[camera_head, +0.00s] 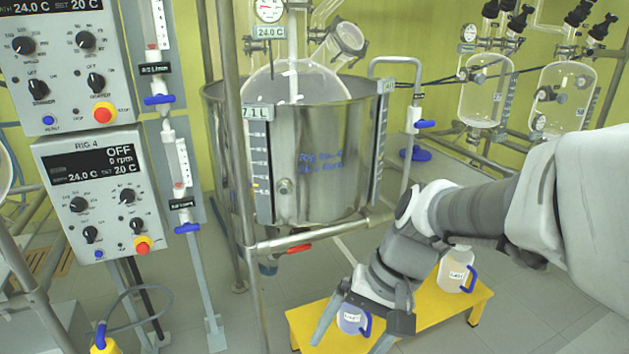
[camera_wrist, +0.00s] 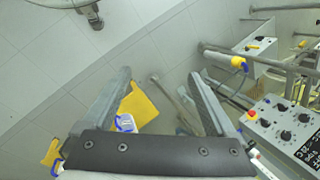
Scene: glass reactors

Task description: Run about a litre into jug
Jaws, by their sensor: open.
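A white jug (camera_head: 352,319) with a blue handle and a label stands on the yellow bench (camera_head: 300,319), below my gripper. A second white jug (camera_head: 456,272) with a blue handle stands farther right on the same bench. My gripper (camera_head: 355,335) points down, open, with its fingers in front of and around the near jug in the head view; contact cannot be told. In the wrist view my gripper (camera_wrist: 160,80) is open and empty between the fingertips, with a jug (camera_wrist: 125,122) near the left finger. A red valve handle (camera_head: 299,248) sits under the steel vessel (camera_head: 325,190), with a tag reading 7.1 L.
The glass reactor (camera_head: 295,82) stands in the steel vessel on a pipe frame (camera_head: 335,232). Control boxes (camera_head: 95,190) stand left; the RIG 4 display reads OFF. More glass vessels (camera_head: 487,92) hang at back right. Grey floor (camera_head: 330,265) is clear behind the bench.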

